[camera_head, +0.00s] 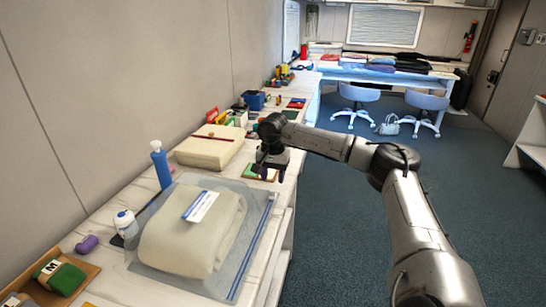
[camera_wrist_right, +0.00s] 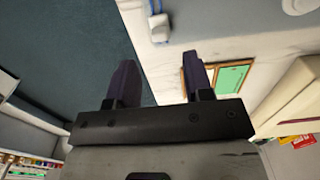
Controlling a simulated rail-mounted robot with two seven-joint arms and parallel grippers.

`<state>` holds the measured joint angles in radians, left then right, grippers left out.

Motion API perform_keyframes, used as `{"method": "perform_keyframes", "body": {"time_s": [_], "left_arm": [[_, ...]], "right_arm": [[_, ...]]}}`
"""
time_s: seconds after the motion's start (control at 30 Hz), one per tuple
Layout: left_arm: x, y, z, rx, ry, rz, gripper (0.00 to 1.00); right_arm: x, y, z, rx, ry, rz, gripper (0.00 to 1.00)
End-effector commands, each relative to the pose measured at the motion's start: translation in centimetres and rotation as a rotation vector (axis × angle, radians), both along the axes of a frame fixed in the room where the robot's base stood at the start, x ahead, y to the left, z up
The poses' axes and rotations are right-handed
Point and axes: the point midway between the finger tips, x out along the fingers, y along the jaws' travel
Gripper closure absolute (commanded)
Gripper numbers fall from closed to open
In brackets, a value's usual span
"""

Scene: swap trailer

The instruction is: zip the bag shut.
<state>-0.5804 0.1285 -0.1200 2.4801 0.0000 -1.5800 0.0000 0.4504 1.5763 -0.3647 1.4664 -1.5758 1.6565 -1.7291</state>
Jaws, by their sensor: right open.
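The bag (camera_head: 258,236) is a clear flat plastic bag on the near part of the counter. A folded cream item (camera_head: 185,240) with a white-and-blue label (camera_head: 201,206) lies in or under its clear film. A blue strip runs along the bag's right edge, by the counter's front edge. A small white piece on blue lines, which looks like the zip slider (camera_wrist_right: 159,27), shows in the right wrist view ahead of the fingers. My right gripper (camera_head: 271,172) is open and empty, pointing down over the counter beyond the bag's far right corner; it also shows in the wrist view (camera_wrist_right: 159,70). My left gripper is out of view.
A green card in a wooden tray (camera_wrist_right: 232,76) lies beside my right gripper. A cream block (camera_head: 208,150) and a blue bottle (camera_head: 160,164) stand behind the bag. A white bottle (camera_head: 125,223) and a purple item (camera_head: 87,244) are left of it. Floor (camera_head: 345,230) right of the counter is clear.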

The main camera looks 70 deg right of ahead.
Motion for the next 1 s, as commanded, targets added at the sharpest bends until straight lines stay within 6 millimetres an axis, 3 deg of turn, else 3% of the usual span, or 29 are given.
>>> {"method": "perform_keyframes", "body": {"time_s": [0.2,0.4,0.6,1.0], "left_arm": [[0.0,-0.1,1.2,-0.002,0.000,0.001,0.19],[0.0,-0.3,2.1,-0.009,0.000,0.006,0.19],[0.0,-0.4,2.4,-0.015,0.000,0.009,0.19],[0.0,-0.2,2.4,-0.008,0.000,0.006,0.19]], "right_arm": [[0.1,0.0,4.5,0.003,-0.005,0.001,0.53],[0.1,0.0,7.0,0.001,-0.002,0.000,0.53],[0.0,0.0,8.0,0.002,-0.001,0.001,0.53],[0.0,0.0,8.1,0.001,0.000,0.000,0.53]]}}
